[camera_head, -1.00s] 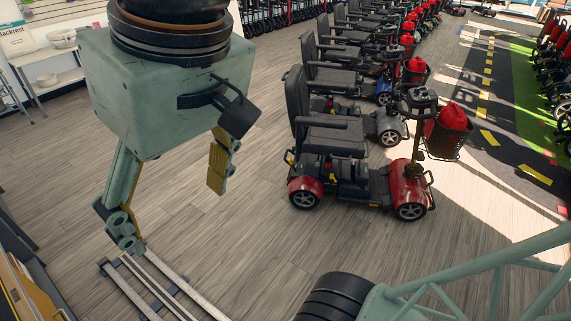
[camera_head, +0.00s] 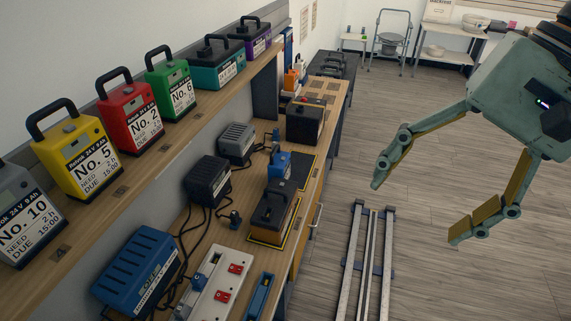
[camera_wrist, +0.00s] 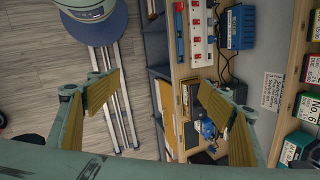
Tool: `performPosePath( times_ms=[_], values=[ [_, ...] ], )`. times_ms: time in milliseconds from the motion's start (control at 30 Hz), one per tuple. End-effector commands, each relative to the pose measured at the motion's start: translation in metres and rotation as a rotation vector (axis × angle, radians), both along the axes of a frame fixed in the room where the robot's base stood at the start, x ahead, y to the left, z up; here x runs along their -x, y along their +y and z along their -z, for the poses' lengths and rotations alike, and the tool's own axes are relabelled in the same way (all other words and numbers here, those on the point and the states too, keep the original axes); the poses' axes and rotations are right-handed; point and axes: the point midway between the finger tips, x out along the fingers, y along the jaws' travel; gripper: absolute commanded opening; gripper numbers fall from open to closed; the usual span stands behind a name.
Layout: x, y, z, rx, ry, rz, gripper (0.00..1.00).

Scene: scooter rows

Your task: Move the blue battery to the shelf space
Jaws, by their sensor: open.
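My gripper (camera_head: 418,208) is open and empty at the right in the head view, above the floor and apart from the bench. In the wrist view its two fingers stand wide apart. A small blue unit (camera_head: 280,163) stands on the bench in the head view; a blue item (camera_wrist: 207,128) also shows in the wrist view. A larger blue box (camera_head: 135,270) with a label stands at the near left. I cannot tell which is the blue battery. The shelf (camera_head: 192,132) above the bench holds several handled batteries; I make out no clear wide gap.
A dark battery (camera_head: 272,213) stands in a yellow-outlined area on the bench (camera_head: 232,240). A white power strip (camera_head: 213,284), chargers and cables crowd the near bench. Floor rails (camera_head: 365,262) run beside the bench. The floor between bench and far tables is clear.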

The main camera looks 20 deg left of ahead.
Motion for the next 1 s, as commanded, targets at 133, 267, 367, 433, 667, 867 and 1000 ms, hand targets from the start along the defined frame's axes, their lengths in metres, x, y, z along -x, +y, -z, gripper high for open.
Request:
performPosePath(
  times_ms=[133,267,367,433,667,867,1000],
  values=[
    [-0.014,0.014,0.007,-0.045,0.058,0.026,0.73],
    [-0.027,0.027,0.012,-0.084,0.104,0.052,0.73],
    [-0.037,0.037,0.016,-0.114,0.141,0.071,0.73],
    [-0.045,0.044,0.019,-0.135,0.164,0.084,0.73],
    [-0.069,0.065,0.029,-0.202,0.246,0.128,0.73],
    [-0.091,0.084,0.039,-0.260,0.317,0.168,0.73],
    [-0.107,0.096,0.047,-0.302,0.368,0.198,0.73]
  ],
)
